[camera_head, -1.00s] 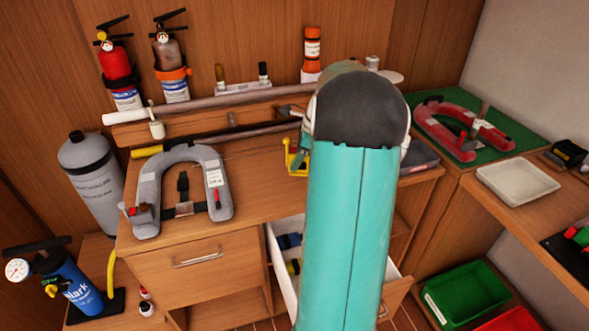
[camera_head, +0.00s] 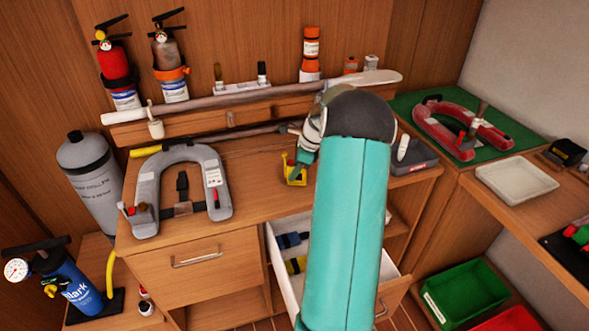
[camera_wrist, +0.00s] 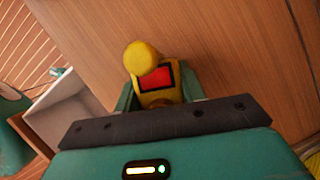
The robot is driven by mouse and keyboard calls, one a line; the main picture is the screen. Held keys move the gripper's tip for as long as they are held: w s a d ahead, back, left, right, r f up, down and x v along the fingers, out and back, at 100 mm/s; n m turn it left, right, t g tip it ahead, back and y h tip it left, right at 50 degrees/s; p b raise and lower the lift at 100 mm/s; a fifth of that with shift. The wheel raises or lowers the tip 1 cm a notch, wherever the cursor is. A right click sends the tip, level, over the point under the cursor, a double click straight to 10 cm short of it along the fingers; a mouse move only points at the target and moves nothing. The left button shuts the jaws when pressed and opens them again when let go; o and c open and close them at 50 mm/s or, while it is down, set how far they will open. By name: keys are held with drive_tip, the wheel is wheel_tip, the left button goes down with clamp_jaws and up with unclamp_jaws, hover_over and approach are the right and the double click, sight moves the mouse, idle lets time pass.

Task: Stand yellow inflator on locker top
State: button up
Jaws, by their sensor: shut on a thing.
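The yellow inflator (camera_head: 293,172) is at the end of my arm in the head view, over the wooden locker top (camera_head: 255,180), right of the grey horseshoe-shaped vest. In the wrist view the inflator (camera_wrist: 158,80) shows a round yellow end and a red panel. My gripper (camera_wrist: 158,97) is shut on it, with a green finger on each side. The gripper (camera_head: 302,165) is partly seen in the head view. The inflator's lower part is hidden in the wrist view, and I cannot tell whether it touches the top.
The grey vest (camera_head: 217,178) lies on the left of the top. A dark grey tray (camera_head: 415,160) is to the right. An open white drawer (camera_head: 279,255) juts out below. A long pole (camera_head: 225,101) runs along the back. Bare wood lies between vest and gripper.

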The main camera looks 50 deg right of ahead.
drive_tip(key=shift+f, duration=0.1)
drive_tip(key=o, duration=1.1)
